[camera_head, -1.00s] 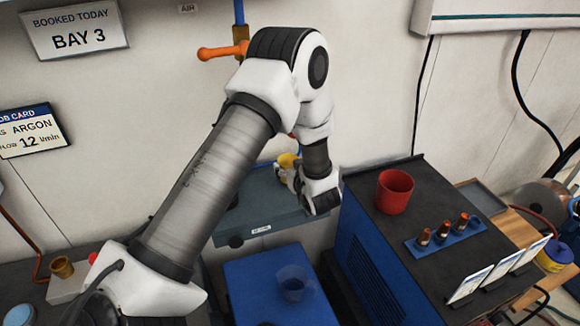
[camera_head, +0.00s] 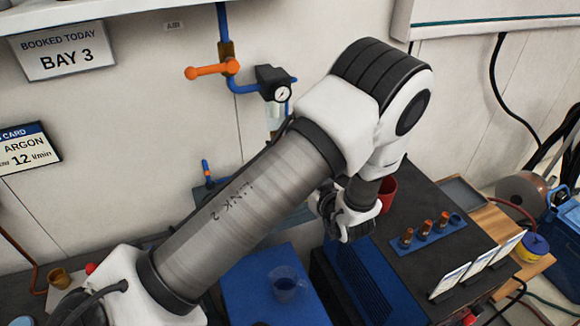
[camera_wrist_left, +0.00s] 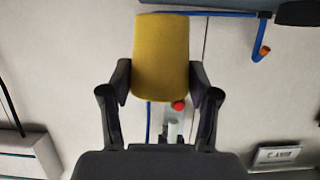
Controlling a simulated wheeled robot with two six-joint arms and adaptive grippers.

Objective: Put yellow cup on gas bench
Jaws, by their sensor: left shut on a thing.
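The yellow cup (camera_wrist_left: 161,55) is between the fingers of my left gripper (camera_wrist_left: 160,84) in the left wrist view. The fingers are shut on its two sides. In the head view my left gripper (camera_head: 343,215) hangs near the left edge of a dark-topped blue cabinet, in front of a red cup (camera_head: 388,192); the yellow cup is hidden there by my arm and gripper. I cannot tell which surface is the gas bench. My right gripper is not in view.
A clear blue cup (camera_head: 285,285) stands on a blue surface (camera_head: 245,290). The dark cabinet top (camera_head: 400,265) holds a blue rack (camera_head: 428,232) of small parts and several cards. A valve with an orange handle (camera_head: 208,70) and a gauge (camera_head: 282,94) are on the wall behind.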

